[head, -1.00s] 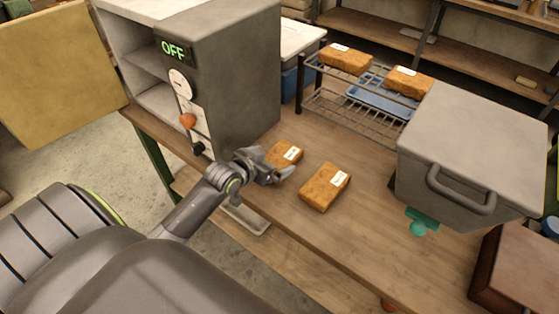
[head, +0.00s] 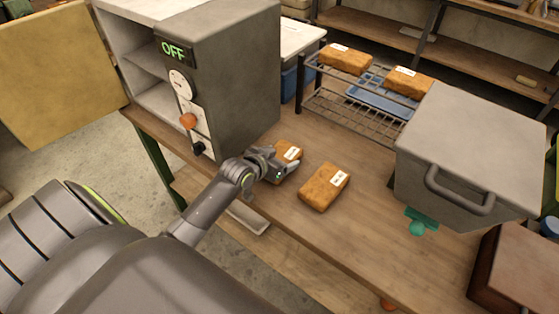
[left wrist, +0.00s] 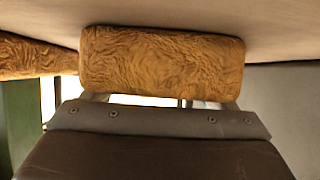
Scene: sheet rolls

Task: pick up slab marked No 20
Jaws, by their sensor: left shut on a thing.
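Two brown, rough slabs with white labels lie on the wooden bench. My left gripper (head: 284,172) is shut on the left slab (head: 288,150), close to the bench and partly hiding it. This held slab (left wrist: 160,64) fills the upper middle of the left wrist view. The other bench slab (head: 324,187) lies apart, just right of the gripper. Two more labelled slabs, one at the left (head: 346,60) and one at the right (head: 408,80), rest on a wire rack. The label numbers are too small to read. My right gripper is out of view.
A grey oven-like cabinet (head: 240,85) with an OFF display and open door (head: 60,75) stands left of the held slab. A grey lidded box (head: 470,150) stands to the right, behind a teal object (head: 420,222). The wire rack (head: 350,117) is behind. The bench front is clear.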

